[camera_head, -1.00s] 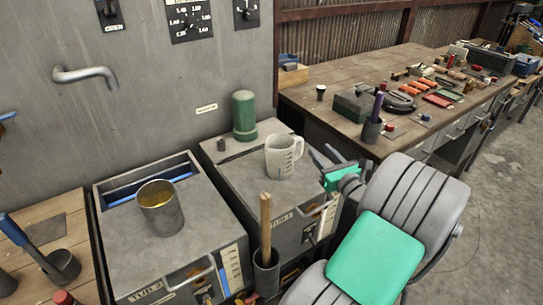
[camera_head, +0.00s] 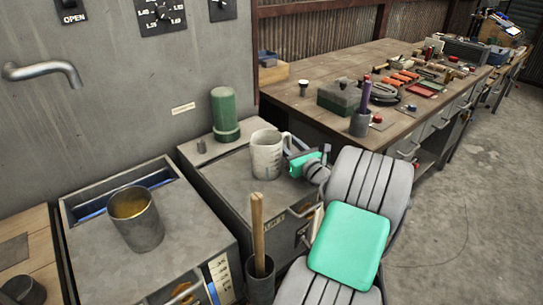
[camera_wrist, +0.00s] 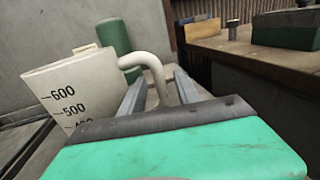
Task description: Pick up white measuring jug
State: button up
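The white measuring jug (camera_head: 267,155) stands upright on the right-hand grey metal box, its handle facing my gripper. In the wrist view the jug (camera_wrist: 75,92) fills the left side, with printed marks such as 600 and 500. Its curved handle (camera_wrist: 156,68) shows between my two fingers. My gripper (camera_head: 296,148) is at the jug's right side, by the handle. In the wrist view my gripper (camera_wrist: 160,88) is open, with a finger on either side of the handle and gaps visible. The lower part of the handle is hidden by the gripper body.
A green cylinder (camera_head: 225,114) stands behind the jug. A metal cup (camera_head: 136,218) sits on the left box. A holder (camera_head: 260,278) with a wooden handle stands in front. A cluttered workbench (camera_head: 335,72) lies at the back right, with a dark green box (camera_head: 338,97).

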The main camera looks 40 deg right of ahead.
jog(key=shift+d, duration=0.1)
grip_shut()
jog(key=shift+r, duration=0.1)
dwell(1.2)
